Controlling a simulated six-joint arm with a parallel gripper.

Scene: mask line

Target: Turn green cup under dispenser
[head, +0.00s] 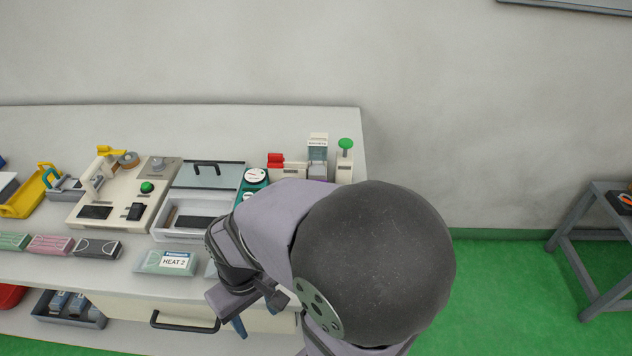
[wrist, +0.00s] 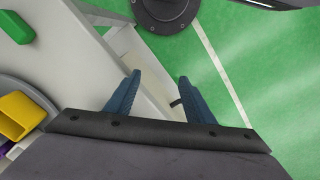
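My gripper (wrist: 157,92) is open, its two blue fingers apart with nothing between them. In the head view my gripper (head: 240,326) points down near the bench's front edge, partly behind my arm. In the wrist view, a grey round disc (wrist: 38,92) shows at the left edge, with a hollow yellow cup-like piece (wrist: 16,116) and a bit of purple on it. A green block-like piece (wrist: 14,27) is at the top left; I cannot tell if it is the green cup. A white labelled box (head: 318,150), possibly the dispenser, stands at the bench's right end. My arm hides the area before it.
A green-topped white post (head: 345,160) stands beside the box. Green floor (head: 490,300) is clear at right, before a grey stand (head: 585,245).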

